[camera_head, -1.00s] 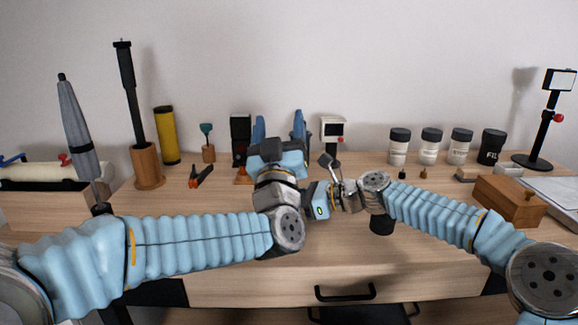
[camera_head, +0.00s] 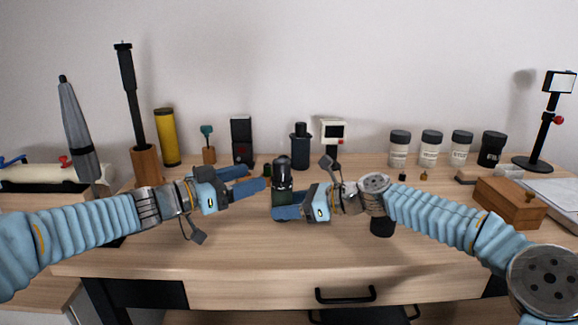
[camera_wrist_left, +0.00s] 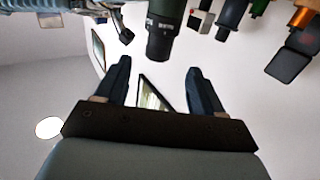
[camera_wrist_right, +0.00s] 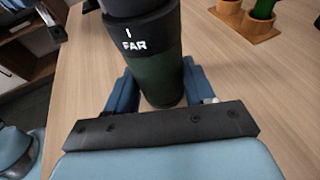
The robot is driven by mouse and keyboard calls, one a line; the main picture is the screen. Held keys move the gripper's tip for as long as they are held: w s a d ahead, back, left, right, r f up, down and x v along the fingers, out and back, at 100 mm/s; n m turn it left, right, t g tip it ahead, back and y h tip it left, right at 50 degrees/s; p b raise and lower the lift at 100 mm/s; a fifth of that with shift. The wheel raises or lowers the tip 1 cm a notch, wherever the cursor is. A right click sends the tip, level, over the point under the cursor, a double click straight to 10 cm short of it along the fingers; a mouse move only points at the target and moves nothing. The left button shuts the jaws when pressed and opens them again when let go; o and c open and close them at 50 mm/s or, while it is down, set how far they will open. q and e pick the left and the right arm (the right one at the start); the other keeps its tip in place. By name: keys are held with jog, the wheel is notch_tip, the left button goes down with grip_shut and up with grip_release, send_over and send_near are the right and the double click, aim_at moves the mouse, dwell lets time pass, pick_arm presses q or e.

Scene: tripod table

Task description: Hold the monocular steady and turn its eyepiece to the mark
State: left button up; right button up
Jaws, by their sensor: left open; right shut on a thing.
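The monocular (camera_head: 283,182) stands upright near the middle of the table, with a black eyepiece on top and a dark green body. My right gripper (camera_head: 285,210) is shut on its lower body from the right. In the right wrist view, the green barrel (camera_wrist_right: 160,70) sits between the fingers, and a black collar above carries a white line and the word FAR. My left gripper (camera_head: 257,178) is open and empty, just left of the monocular, pointing at it. In the left wrist view, the eyepiece (camera_wrist_left: 160,40) lies ahead of the open fingers, apart from them.
A black cylinder (camera_head: 300,148) and a small white-headed device (camera_head: 333,133) stand behind. Several lidded jars (camera_head: 430,148) line the back right. A wooden block (camera_head: 508,203) lies at the right. A yellow tube (camera_head: 166,137) stands back left. The front tabletop is mostly clear.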

aim_at(289, 165)
pick_arm(q)
jog(key=x, duration=1.1)
jog(key=shift+w+d, duration=0.1)
jog(key=shift+d, duration=0.1)
jog(key=c, duration=1)
jog(key=shift+o, duration=0.2)
